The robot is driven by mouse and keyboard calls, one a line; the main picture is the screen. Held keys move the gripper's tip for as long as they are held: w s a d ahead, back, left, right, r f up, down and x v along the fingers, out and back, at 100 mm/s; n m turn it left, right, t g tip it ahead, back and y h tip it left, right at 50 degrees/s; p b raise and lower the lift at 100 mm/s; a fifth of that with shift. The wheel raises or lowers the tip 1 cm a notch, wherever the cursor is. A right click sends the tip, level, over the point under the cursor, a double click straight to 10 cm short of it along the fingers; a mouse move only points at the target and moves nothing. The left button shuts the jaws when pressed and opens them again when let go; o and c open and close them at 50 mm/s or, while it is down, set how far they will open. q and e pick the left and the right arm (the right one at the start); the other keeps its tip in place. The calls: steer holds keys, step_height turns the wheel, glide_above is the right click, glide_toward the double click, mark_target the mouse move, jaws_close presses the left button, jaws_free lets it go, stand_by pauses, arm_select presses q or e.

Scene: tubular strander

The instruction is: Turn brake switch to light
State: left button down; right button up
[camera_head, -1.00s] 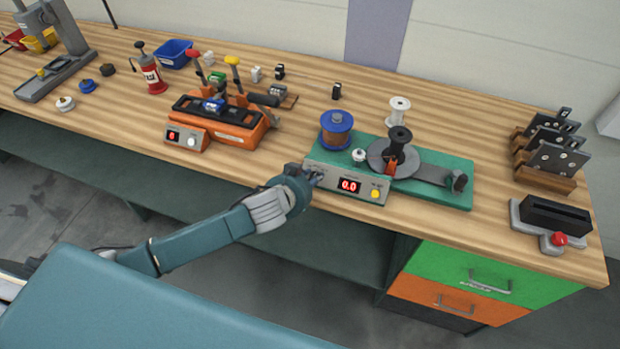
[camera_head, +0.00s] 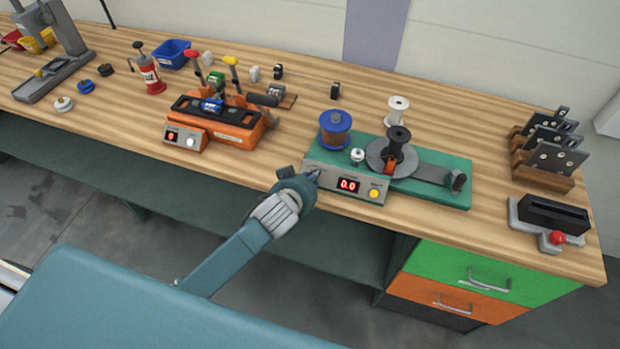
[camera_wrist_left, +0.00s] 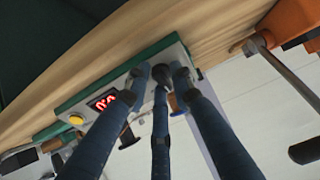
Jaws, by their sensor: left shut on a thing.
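The winding machine has a green base (camera_head: 435,193) and a grey front panel (camera_head: 330,178) with a red display (camera_head: 347,185) reading 0.0 and a yellow button (camera_head: 375,194). My left gripper (camera_head: 313,178) is at the left end of this panel, with its fingers closed on the brake switch. The fingers hide the switch, so its setting cannot be read. In the left wrist view the three fingers (camera_wrist_left: 160,73) converge on the panel beside the display (camera_wrist_left: 101,102). My right gripper is not in view.
An orange device (camera_head: 225,125) is to the left. A black slotted holder with a red knob (camera_head: 557,237) is at the right.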

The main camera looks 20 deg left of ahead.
arm_select(q)
steer(key=shift+s+d, duration=0.1)
steer(key=shift+d, duration=0.3)
steer(key=c, duration=1.8)
jaws_free()
steer(key=shift+o, duration=0.6)
steer(key=shift+r, duration=0.1)
steer(key=v, duration=1.2)
